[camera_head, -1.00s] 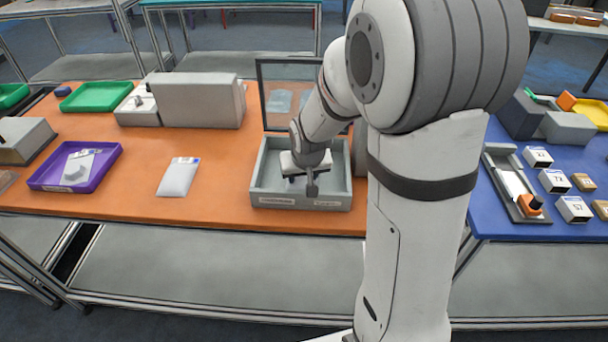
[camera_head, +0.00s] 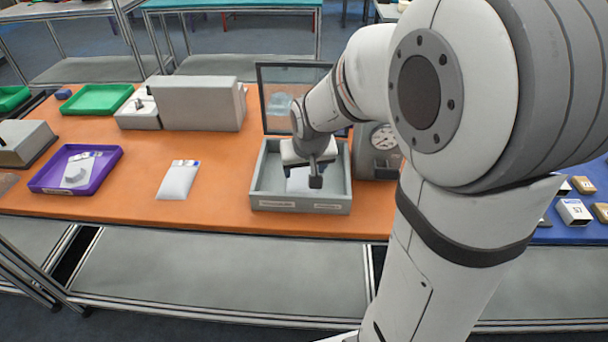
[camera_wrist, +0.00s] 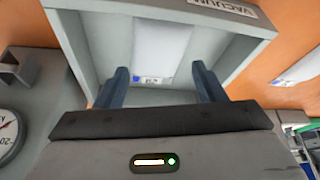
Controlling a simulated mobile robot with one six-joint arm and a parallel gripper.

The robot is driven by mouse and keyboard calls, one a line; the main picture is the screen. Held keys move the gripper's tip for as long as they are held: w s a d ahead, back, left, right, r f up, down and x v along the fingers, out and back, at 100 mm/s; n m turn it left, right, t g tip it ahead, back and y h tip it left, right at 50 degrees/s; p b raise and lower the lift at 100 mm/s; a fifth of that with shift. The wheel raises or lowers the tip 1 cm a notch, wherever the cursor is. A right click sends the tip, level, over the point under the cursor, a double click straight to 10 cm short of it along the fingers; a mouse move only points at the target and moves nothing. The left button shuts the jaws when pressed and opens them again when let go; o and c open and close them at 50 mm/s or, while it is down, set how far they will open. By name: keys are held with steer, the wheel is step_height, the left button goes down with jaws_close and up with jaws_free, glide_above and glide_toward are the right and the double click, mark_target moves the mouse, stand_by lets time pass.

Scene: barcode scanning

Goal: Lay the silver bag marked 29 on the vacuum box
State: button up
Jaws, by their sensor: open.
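The vacuum box (camera_head: 300,204) is a grey open tray with a raised clear lid on the orange table; its VACUUM label shows in the wrist view (camera_wrist: 222,8). A pale silver bag (camera_head: 298,182) lies inside it, and also shows flat on the box floor in the wrist view (camera_wrist: 160,45). Its small printed label is too small to read. My gripper (camera_head: 316,180) is over the box, with its two fingers (camera_wrist: 160,80) apart and the bag's label end seen between them, not gripped. The gripper hides part of the bag in the head view.
Another pale bag (camera_head: 178,181) lies on the table left of the box. A purple tray (camera_head: 48,184) holding a bag is further left. A grey unit with a round gauge (camera_head: 384,138) stands close right of the box. The raised lid (camera_head: 264,100) is behind my gripper.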

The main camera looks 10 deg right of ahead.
steer(key=v, duration=0.6)
steer(key=s+g, duration=0.1)
steer(key=s, duration=1.5)
steer(key=shift+s+d+n+g, duration=0.25)
steer(key=shift+s+n+g, duration=0.05)
steer(key=shift+g, duration=0.1)
